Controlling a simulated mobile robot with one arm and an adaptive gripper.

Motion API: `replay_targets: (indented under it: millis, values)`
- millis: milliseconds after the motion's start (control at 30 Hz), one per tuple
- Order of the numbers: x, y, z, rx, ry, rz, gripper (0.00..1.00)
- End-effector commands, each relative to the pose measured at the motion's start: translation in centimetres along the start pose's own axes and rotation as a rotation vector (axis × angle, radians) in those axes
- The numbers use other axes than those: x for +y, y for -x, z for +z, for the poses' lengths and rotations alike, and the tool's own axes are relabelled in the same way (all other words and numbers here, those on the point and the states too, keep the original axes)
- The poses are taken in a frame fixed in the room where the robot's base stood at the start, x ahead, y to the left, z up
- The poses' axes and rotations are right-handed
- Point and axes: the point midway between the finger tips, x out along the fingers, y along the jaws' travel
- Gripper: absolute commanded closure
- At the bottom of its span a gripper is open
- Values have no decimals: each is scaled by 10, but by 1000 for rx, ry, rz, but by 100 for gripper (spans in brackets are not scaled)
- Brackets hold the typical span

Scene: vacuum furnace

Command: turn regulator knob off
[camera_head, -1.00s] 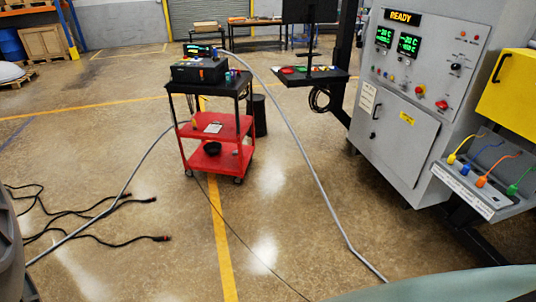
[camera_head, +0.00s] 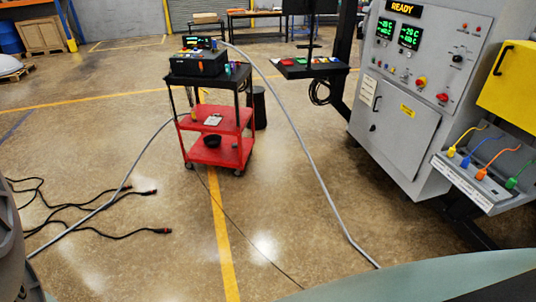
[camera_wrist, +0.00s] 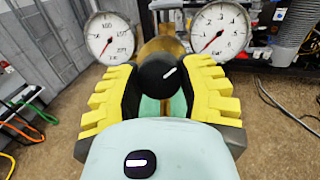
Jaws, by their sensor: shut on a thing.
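The regulator knob (camera_wrist: 152,87) is round and black with a short white mark that slants up to the right. It is in the middle of the wrist view, in front of a brass regulator body (camera_wrist: 163,42). My gripper (camera_wrist: 160,73) has its two yellow ribbed fingers on the left and right sides of the knob, shut on it. Two round white gauges with red needles flank the regulator, a left gauge (camera_wrist: 111,38) and a right gauge (camera_wrist: 220,32). The knob and my gripper do not show in the head view.
A grey furnace cabinet (camera_head: 396,130) with a READY display stands at the right. A red and black cart (camera_head: 212,115) carries a black unit (camera_head: 197,63). Loose cables (camera_head: 100,228) and a grey hose (camera_head: 318,180) cross the floor. Open floor lies around the cart.

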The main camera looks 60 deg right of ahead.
Motion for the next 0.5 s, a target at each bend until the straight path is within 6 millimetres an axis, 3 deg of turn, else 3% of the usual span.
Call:
replay_targets:
  millis: [500]
  values:
    - [-2,0,-4,21,287,71,96]
